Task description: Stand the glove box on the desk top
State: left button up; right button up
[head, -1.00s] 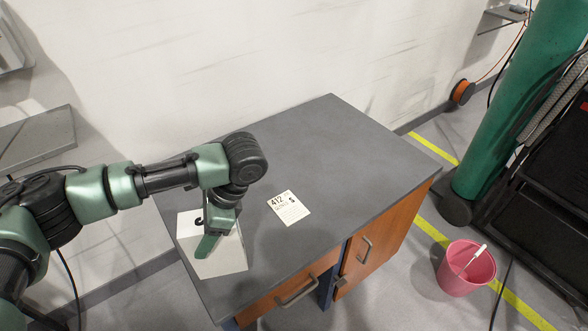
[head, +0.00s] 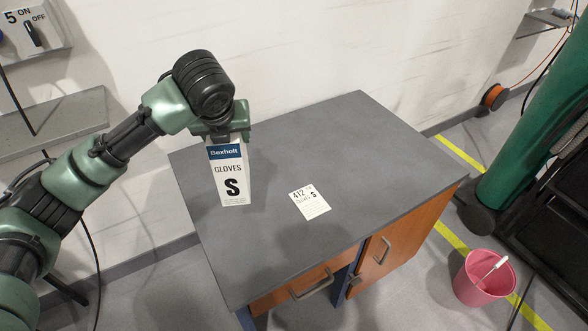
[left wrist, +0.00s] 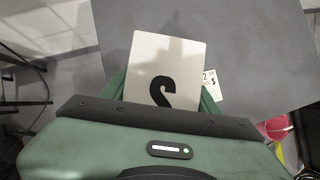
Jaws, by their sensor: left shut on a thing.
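The glove box (head: 229,182) is white with a blue band, the word GLOVES and a large S. In the head view it hangs upright below my left gripper (head: 222,136), its label facing me, over the left part of the desk top (head: 330,140). My left gripper is shut on its upper end. I cannot tell whether its lower end touches the desk. In the left wrist view the box (left wrist: 165,65) shows between the green fingers, its S upside down. My right gripper is in neither view.
A white card (head: 310,202) printed 412 and S lies flat on the desk, right of the box. The rest of the desk top is clear. A pink bucket (head: 484,280) stands on the floor at right, near a green cylinder (head: 535,130). A wall stands behind the desk.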

aim_at(232, 186)
pick_arm(q)
notch_tip(232, 186, down, 15)
jog(key=shift+p, duration=1)
jog(key=shift+f, duration=2.7)
jog(key=o, duration=1.8)
jog(key=shift+c, duration=0.2)
jog(key=v, duration=1.2)
jog(key=shift+s, duration=0.1)
